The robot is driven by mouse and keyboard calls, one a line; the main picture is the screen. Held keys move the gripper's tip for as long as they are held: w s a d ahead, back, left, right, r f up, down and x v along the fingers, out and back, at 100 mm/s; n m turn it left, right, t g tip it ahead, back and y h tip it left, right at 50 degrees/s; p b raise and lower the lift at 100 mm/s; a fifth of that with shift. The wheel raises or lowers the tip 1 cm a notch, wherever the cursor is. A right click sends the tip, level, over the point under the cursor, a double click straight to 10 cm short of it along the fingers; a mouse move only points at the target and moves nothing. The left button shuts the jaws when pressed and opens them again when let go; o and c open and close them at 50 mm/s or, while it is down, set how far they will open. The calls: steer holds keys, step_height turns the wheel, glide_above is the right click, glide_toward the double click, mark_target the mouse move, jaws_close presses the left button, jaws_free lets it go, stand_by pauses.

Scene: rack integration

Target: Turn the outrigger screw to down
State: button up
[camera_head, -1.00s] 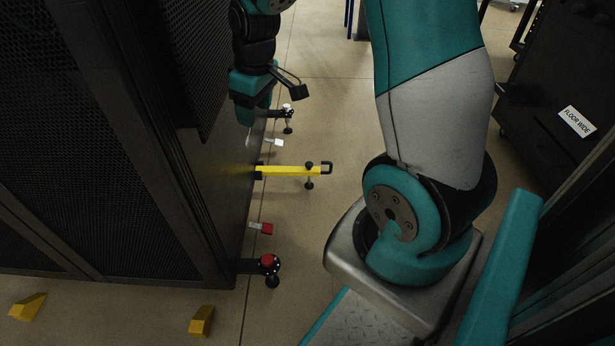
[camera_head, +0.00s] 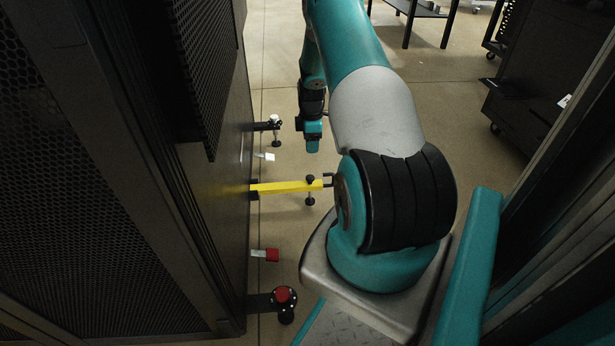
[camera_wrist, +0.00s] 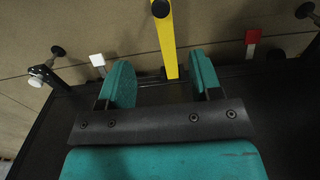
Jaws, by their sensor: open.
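A yellow outrigger bar (camera_head: 285,187) sticks out from the lower side of the dark rack. Its screw, with a black knob (camera_head: 310,180), stands upright near the bar's outer end, its foot at the floor. In the wrist view the bar (camera_wrist: 166,40) comes down from the top, with the black knob (camera_wrist: 160,8) at the top edge. My gripper (camera_head: 312,143) hangs beyond the bar in the head view, apart from the screw. The bar's end is partly hidden by my arm.
The dark rack (camera_head: 190,190) fills the left. A red-topped foot (camera_head: 283,296) and red tag (camera_head: 271,254) are nearer. A dark cart (camera_head: 545,90) stands right. Floor between is clear.

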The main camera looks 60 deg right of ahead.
mark_target(310, 177)
step_height(310, 177, down, 15)
steer(key=b, duration=0.7)
steer(key=shift+a+r, duration=0.1)
steer(key=c, duration=0.9)
